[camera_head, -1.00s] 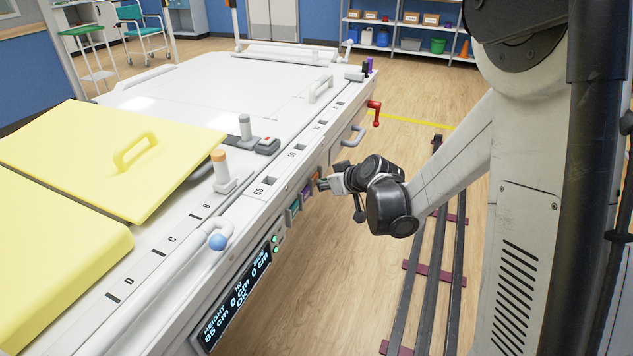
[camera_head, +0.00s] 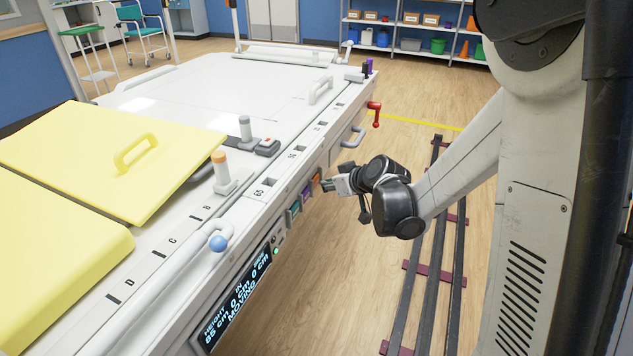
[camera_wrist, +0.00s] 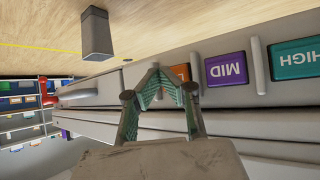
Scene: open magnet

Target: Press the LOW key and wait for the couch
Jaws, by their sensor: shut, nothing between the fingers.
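The couch (camera_head: 200,88) is a long white table on the left. Its side carries an orange key (camera_head: 316,181), partly behind my fingers in the wrist view (camera_wrist: 182,72), its label hidden. Beside it are the purple MID key (camera_wrist: 226,70) and the teal HIGH key (camera_wrist: 294,60). My gripper (camera_head: 327,185) is shut and empty, its tips just off the orange key in the head view; the wrist view (camera_wrist: 155,78) does not show clearly whether they touch. The display (camera_head: 235,300) reads height 85 cm, in 0 cm, side 0 cm, and MOVING.
A red crank (camera_head: 374,112) and a grey handle (camera_head: 353,136) stick out from the couch side beyond my gripper. Yellow pads (camera_head: 50,255) lie on the near couch end. Floor rails (camera_head: 430,270) run to the right. Open wooden floor lies between couch and rails.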

